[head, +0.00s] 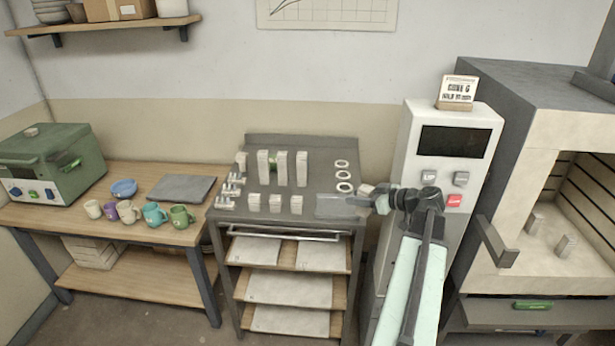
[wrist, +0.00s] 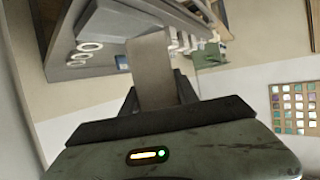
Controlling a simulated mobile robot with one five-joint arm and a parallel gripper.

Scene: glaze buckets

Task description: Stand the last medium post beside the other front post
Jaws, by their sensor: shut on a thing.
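My gripper (wrist: 158,95) is shut on a grey-beige post (wrist: 152,68), which sticks out ahead of the fingers in the wrist view. In the head view my gripper (head: 372,201) is at the right edge of the cart top (head: 320,190), pointing left. Part of the kiln interior is cut off by the picture edge.
The cart top holds tall posts (head: 282,165), short posts (head: 275,203), white rings (head: 343,176) and small stilts (head: 230,188). A white control box (head: 450,140) stands between cart and kiln. A door handle (head: 496,243) juts out at the kiln's left front. Mugs (head: 155,214) stand on the left table.

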